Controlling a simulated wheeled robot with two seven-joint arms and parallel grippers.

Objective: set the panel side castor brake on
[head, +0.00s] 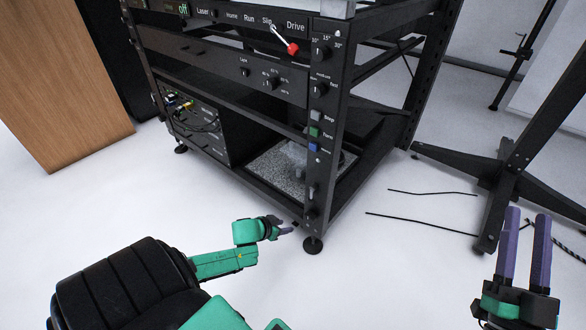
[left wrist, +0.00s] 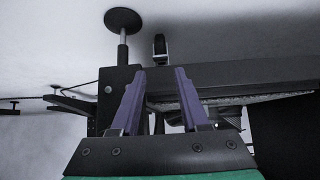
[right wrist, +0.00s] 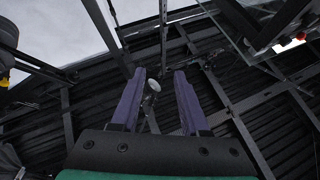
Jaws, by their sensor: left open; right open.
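The black rack's front-right post (head: 325,130) bears the panel of knobs and buttons. Below it is a levelling foot (head: 312,244), a round pad on a stem. The same kind of foot (left wrist: 123,20) shows in the left wrist view, beside a small dark castor wheel (left wrist: 160,46). I cannot make out the brake lever or its position. My left gripper (head: 289,226) is open and empty, low by the rack's bottom front corner; in its wrist view the fingers (left wrist: 160,72) point towards the bottom rail and castor. My right gripper (head: 527,214) is open and empty, away to the right.
A black stand with splayed legs (head: 495,185) is right of the rack. Thin dark cables (head: 420,228) lie on the white floor between them. A wooden cabinet (head: 60,80) stands at the left. A red-tipped lever (head: 292,48) sticks out from the upper panel.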

